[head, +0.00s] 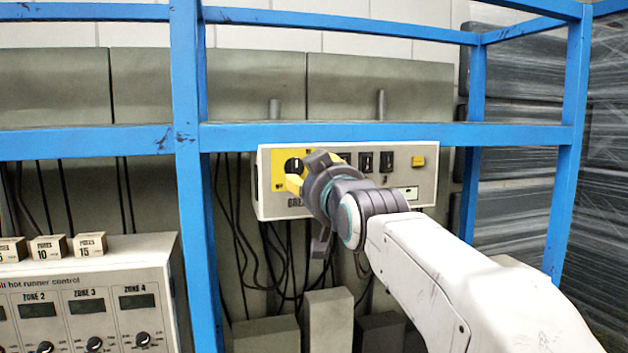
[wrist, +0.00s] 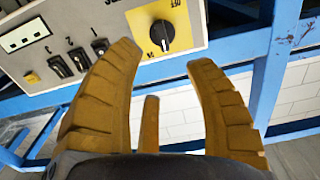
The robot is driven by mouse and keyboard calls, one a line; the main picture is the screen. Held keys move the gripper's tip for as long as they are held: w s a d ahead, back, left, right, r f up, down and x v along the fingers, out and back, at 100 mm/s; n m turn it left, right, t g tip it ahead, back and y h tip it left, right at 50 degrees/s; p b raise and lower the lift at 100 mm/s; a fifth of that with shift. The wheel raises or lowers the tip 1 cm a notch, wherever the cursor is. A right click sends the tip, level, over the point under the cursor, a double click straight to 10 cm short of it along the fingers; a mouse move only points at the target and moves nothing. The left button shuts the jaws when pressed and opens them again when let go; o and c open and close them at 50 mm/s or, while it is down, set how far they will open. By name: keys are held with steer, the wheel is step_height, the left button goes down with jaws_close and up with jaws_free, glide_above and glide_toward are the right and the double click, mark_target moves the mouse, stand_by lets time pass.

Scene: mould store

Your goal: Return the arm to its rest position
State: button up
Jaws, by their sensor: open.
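My arm (head: 440,270) reaches from the lower right of the head view up to a grey control box on the blue rack. My gripper (head: 298,178) is at the left part of that box, in front of its yellow plate. In the wrist view my gripper (wrist: 163,62) has its yellow fingers spread apart with nothing between them. A black rotary knob (wrist: 161,35) with a white pointer mark sits on the yellow plate just beyond the fingertips. The knob (head: 293,164) also shows in the head view, partly covered by the gripper.
Blue rack bars (head: 380,135) run across and beside the box (head: 428,178), close to my arm. Black cables (head: 240,250) hang below. A hot runner control unit (head: 90,275) stands lower left with small blocks on top. Wrapped stacks (head: 515,150) stand at right.

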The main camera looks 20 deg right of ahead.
steer(key=s+f+g, duration=0.3)
steer(key=f+g, duration=0.1)
steer(key=f, duration=0.8)
steer(key=s+f+g, duration=0.3)
steer(key=f+g, duration=0.2)
steer(key=f, duration=0.6)
steer(key=s+f+g, duration=0.1)
steer(key=s+f, duration=0.3)
steer(key=s, duration=0.5)
steer(key=s+f+g, duration=0.2)
steer(key=s+f, duration=0.3)
steer(key=s, duration=0.3)
steer(key=s+f+g, duration=0.1)
steer(key=s+f, duration=0.4)
steer(key=s, duration=0.4)
steer(key=shift+s+a+f+g, duration=0.15)
steer(key=shift+s+f+g, duration=0.1)
steer(key=shift+s+g, duration=0.05)
